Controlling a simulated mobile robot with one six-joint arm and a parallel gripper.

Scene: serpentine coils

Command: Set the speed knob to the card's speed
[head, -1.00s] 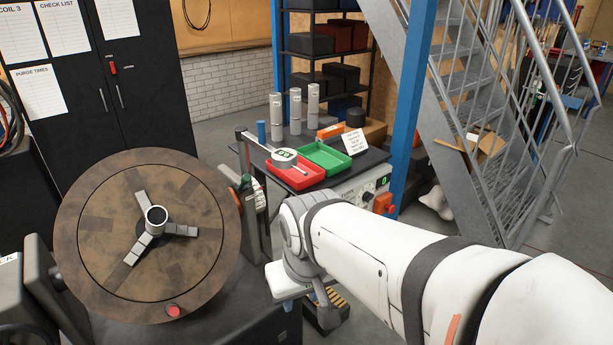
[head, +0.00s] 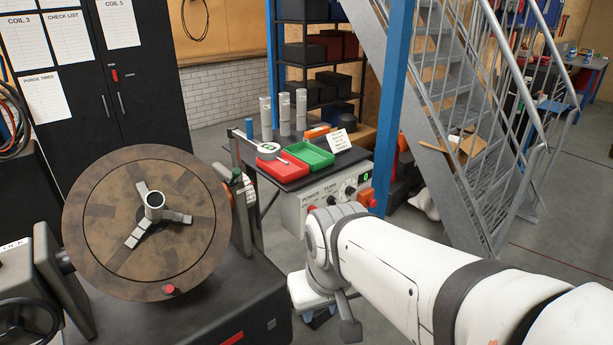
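A grey control panel (head: 325,200) on the front of the bench carries the labels POWER and TEMP, a small green-lit display reading about 0, and small dark knobs (head: 331,200). I cannot tell which knob is for speed. A white card (head: 340,140) stands on the bench, its writing too small to read. Sheets headed COIL 3 (head: 23,40) and COIL 5 (head: 119,20) hang on the dark cabinet; their text is unreadable. My gripper (head: 340,318) hangs below my white wrist, in front of and below the panel, apart from it. Its fingers are not clear.
A large brown disc machine (head: 145,270) fills the left front. The bench holds red (head: 283,175) and green (head: 310,155) trays and several grey cylinders. A blue post (head: 395,110) and metal stairs (head: 455,120) stand right of it. A red button box (head: 367,197) sits at the panel's right end.

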